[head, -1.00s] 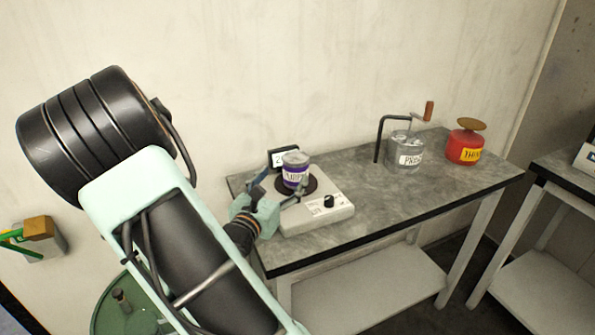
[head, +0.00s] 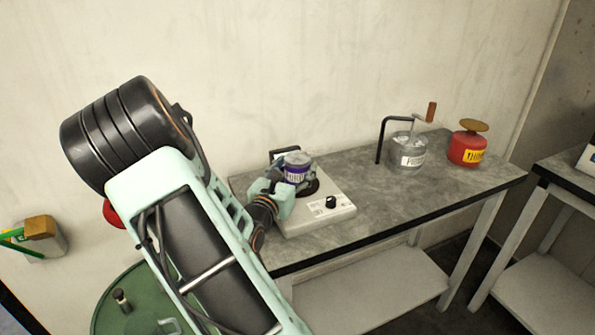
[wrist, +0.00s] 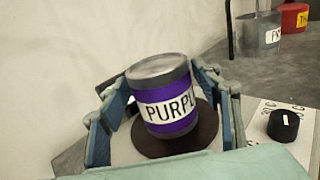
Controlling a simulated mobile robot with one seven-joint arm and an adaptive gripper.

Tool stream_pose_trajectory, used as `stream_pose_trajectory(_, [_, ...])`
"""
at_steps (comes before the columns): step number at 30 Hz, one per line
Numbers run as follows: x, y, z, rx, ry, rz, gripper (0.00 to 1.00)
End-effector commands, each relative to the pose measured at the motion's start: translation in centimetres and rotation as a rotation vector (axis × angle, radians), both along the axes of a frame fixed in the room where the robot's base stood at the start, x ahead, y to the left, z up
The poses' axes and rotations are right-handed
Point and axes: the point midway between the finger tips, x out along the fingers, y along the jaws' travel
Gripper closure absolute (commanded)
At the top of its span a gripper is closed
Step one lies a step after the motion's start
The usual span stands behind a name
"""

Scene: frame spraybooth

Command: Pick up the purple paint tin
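The purple paint tin (head: 297,173) has a grey lid and a white label reading "PURPLE" in the wrist view (wrist: 166,104). It stands upright, or nearly so, at the round dark plate of a white scale (head: 318,216). My gripper (wrist: 163,112) is open around the tin, with one finger on each side. In the wrist view there is a gap at the left finger and a smaller one at the right. In the head view my gripper (head: 292,182) partly hides the tin and the plate.
The scale stands at the left end of a grey bench (head: 385,205). A clear-grey tin labelled "PRI..." (head: 408,153) with a crank and a red "THIN..." can (head: 466,150) stand at the right. The bench middle is clear. A wall is close behind.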

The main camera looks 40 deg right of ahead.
Motion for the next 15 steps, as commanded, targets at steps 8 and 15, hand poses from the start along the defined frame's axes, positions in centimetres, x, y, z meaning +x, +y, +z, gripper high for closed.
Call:
stream_pose_trajectory(8, [-0.02, 0.03, 0.00, 0.000, 0.000, 0.000, 0.75])
stream_pose_trajectory(15, [0.00, 0.00, 0.13, -0.002, -0.002, 0.000, 0.92])
